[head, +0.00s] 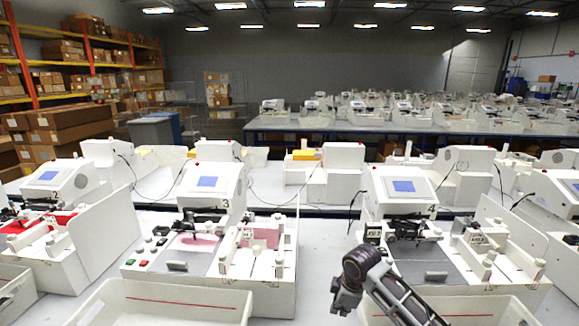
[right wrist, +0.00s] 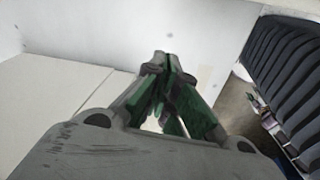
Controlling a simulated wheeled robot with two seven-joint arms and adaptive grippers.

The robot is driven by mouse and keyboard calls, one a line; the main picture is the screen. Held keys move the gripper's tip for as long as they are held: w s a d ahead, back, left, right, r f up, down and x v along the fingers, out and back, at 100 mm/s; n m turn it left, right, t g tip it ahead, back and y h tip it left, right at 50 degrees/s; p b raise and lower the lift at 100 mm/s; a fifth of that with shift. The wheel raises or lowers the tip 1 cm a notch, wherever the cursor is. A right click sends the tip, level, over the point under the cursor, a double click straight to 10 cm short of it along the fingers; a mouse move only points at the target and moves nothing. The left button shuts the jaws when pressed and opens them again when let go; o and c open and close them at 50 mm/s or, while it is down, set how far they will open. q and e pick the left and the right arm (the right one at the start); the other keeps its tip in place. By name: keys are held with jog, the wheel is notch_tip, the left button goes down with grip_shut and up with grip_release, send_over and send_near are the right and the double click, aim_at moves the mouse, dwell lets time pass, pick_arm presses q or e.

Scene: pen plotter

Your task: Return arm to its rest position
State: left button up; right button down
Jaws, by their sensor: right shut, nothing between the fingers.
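My right arm (head: 398,296) enters the head view from the bottom right and reaches up over the front of the bench. Its gripper (head: 343,298) hangs in the gap between plotter 3 (head: 212,187) and plotter 4 (head: 400,187), above the white trays. In the right wrist view the gripper (right wrist: 168,62) has its green-padded fingers brought together at the tips, with nothing between them. Plain white surfaces lie behind the fingers there. My left arm and gripper are not in view.
White trays stand along the front edge, one at lower left (head: 150,303) and one at lower right (head: 500,308). Raised side panels flank the plotters. In the right wrist view a dark ribbed part (right wrist: 285,62) is at upper right, above a gap down to the floor.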

jog(key=s+f+m+t+y, duration=0.1)
jog(key=s+f+m, duration=0.25)
jog(key=s, duration=0.45)
jog(key=s+f+m, duration=0.2)
jog(key=s+m, duration=0.3)
jog(key=s, duration=0.4)
jog(key=s+d+m+h, duration=0.2)
jog(key=s+d+m, duration=0.3)
jog(key=s+d, duration=0.3)
jog(key=s+f+b, duration=0.1)
jog(key=s+f, duration=0.2)
jog(key=f, duration=2.9)
jog(key=s+d+f+g, duration=0.2)
jog(key=s+d+f, duration=0.1)
jog(key=s+f, duration=1.9)
jog(key=shift+s+d+n+b, duration=0.15)
jog(key=shift+s+n+b, duration=0.2)
jog(key=shift+s+b, duration=0.1)
